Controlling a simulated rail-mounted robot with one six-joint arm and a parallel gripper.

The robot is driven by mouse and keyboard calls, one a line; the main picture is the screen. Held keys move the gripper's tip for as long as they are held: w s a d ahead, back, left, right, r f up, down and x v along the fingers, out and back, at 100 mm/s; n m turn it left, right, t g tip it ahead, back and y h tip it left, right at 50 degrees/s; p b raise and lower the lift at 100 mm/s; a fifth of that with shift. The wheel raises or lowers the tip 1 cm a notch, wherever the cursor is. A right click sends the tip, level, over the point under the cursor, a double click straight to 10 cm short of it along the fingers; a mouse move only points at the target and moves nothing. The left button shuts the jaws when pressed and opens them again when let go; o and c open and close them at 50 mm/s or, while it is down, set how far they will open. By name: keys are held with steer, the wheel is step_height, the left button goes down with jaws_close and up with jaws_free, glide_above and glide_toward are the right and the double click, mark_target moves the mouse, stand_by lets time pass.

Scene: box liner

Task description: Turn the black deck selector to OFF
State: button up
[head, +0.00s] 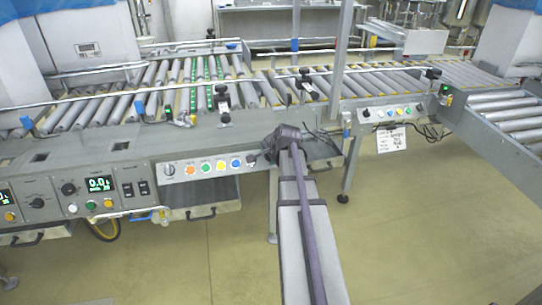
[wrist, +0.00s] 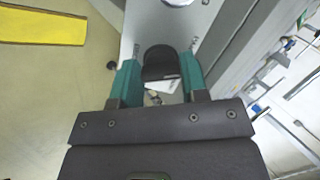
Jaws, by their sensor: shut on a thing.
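The black deck selector (wrist: 160,60) shows in the wrist view as a dark rounded knob on a light grey panel. It sits between the two teal fingertips of my gripper (wrist: 161,72), which is shut on it. A small white label lies partly hidden below the knob, and its text cannot be read. The knob's pointer setting cannot be made out. In the head view my dark wrist (head: 286,136) is at the right end of the button panel and hides most of the gripper and the knob.
A display console (head: 100,184) stands further left. Roller conveyors (head: 200,85) run behind. A second button panel (head: 393,112) is at right. The floor (head: 430,210) is clear at right.

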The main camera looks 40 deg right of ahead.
steer(key=m, duration=0.5)
steer(key=shift+t+b, duration=0.35)
steer(key=shift+t, duration=0.05)
steer(key=shift+m, duration=0.3)
steer(key=o, duration=0.6)
steer(key=shift+o, duration=0.2)
steer(key=p+v, duration=0.8)
steer(key=v, duration=0.2)
steer(key=shift+s+r, duration=0.3)
steer(key=shift+a, duration=0.15)
